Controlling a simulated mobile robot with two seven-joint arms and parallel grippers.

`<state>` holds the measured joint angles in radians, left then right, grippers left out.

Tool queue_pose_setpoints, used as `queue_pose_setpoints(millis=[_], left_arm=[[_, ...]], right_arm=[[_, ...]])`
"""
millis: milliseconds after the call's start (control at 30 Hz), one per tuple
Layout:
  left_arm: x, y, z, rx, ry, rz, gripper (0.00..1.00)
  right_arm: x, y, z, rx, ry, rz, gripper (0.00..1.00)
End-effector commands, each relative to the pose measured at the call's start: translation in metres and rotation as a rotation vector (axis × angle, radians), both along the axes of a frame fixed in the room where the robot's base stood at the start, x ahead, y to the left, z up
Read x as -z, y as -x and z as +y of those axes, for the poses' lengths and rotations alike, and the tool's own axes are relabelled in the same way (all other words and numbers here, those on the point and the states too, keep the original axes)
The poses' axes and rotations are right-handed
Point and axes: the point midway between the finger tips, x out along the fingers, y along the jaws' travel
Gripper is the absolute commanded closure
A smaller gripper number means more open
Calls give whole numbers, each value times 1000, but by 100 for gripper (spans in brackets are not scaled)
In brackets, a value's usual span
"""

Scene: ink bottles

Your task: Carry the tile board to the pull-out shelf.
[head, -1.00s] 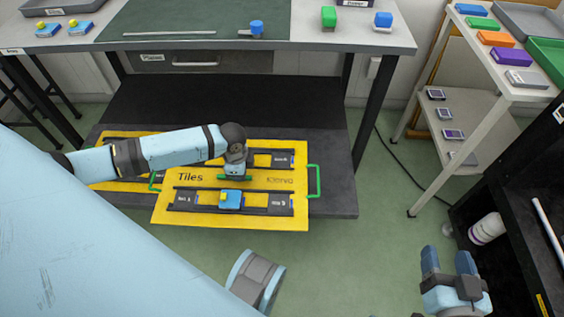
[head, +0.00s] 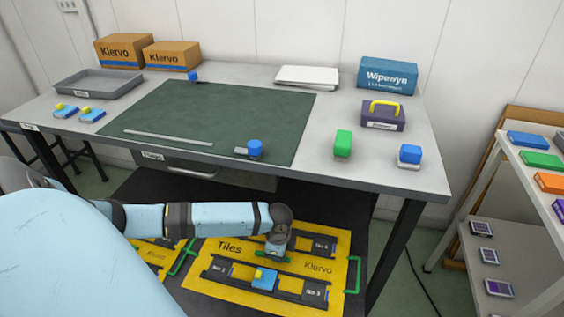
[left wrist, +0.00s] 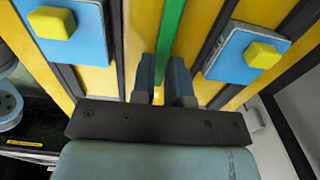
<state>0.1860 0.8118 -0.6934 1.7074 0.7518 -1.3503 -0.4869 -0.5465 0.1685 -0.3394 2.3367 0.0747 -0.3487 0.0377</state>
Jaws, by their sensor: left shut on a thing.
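The tile board (head: 232,272) is a yellow panel marked "Tiles" and "Klervo", with dark slotted tracks and green end handles. My left gripper (head: 277,250) is above its middle, shut on a green bar (left wrist: 173,35). In the left wrist view my left gripper (left wrist: 163,72) has a finger on each side of that bar. A blue tile with a yellow knob (head: 265,279) sits in the near track; the wrist view shows two such tiles. The dark low shelf (head: 322,207) is under the table, around the board's far side. My right gripper is out of view.
Another yellow panel (head: 158,257) shows left of the board, partly behind my arm. The worktable (head: 385,178) overhangs the shelf and carries a green mat, boxes and ink bottles. A table leg (head: 397,250) stands right of the board. A side rack (head: 478,217) is farther right.

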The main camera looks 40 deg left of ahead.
Motion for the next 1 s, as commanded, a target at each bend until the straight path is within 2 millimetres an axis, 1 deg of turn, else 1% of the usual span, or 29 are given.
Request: queue_pose_setpoints(millis=[67, 167, 200, 367, 400, 467, 500, 600, 700, 833, 1000], left_arm=[[15, 1, -1, -1, 2, 1, 100], [39, 1, -1, -1, 1, 3, 100], [50, 1, -1, 0, 0, 2, 100], [91, 1, -1, -1, 1, 2, 100], [101, 0, -1, -1, 1, 2, 100], [115, 0, 0, -1, 0, 1, 100], [124, 0, 0, -1, 0, 0, 100], [141, 0, -1, -1, 1, 0, 100], [150, 0, 0, 0, 0, 0, 100], [157, 0, 0, 1, 0, 0, 100], [183, 0, -1, 0, 0, 1, 100]], right_arm=[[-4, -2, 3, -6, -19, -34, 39], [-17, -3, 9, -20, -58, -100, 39], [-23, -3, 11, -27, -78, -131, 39], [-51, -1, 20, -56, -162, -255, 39], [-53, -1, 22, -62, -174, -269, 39], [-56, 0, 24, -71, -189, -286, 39], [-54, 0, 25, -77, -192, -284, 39], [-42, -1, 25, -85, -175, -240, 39], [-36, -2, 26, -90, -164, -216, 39], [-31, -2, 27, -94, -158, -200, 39], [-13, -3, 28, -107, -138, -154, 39]])
